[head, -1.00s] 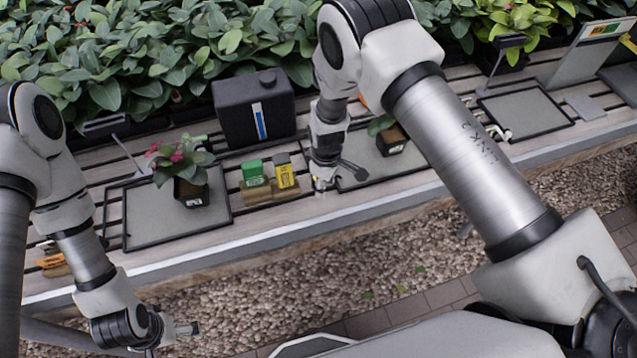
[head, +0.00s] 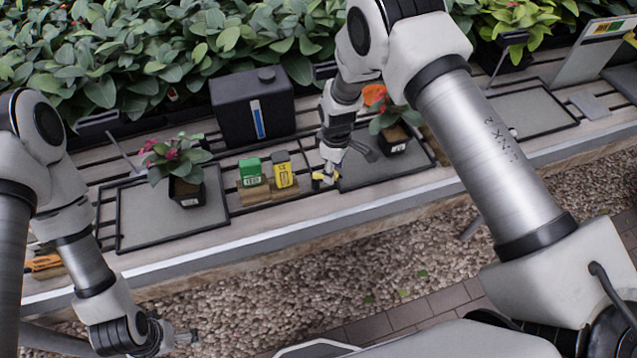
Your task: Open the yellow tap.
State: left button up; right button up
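A small yellow piece (head: 323,178), probably the yellow tap, shows at the bench's front part, right of the yellow block. My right gripper (head: 332,165) is just above it, pointing down. The two overlap in the picture; I cannot tell whether they touch. The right fingers are too small and partly hidden to tell if they are open or shut. How far the tap is turned is not visible. My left gripper (head: 186,338) hangs low at the left, over the gravel, far from the tap; its fingers are too small to judge.
A green block (head: 250,172) and a yellow block (head: 283,172) stand on wooden holders. Behind them is a black tank (head: 255,108) with a blue strip. Potted plants stand on the left tray (head: 140,225) and right tray (head: 362,176). Gravel lies before the bench.

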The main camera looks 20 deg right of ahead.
jog(key=shift+w+d+b, duration=0.4)
jog(key=shift+w+d, duration=0.25)
jog(key=shift+s+a, duration=0.2)
jog(key=shift+s, duration=0.05)
notch_tip(320, 180, up, 7)
jog(key=p, duration=0.5)
jog(key=shift+o, duration=0.3)
jog(key=shift+f, duration=0.1)
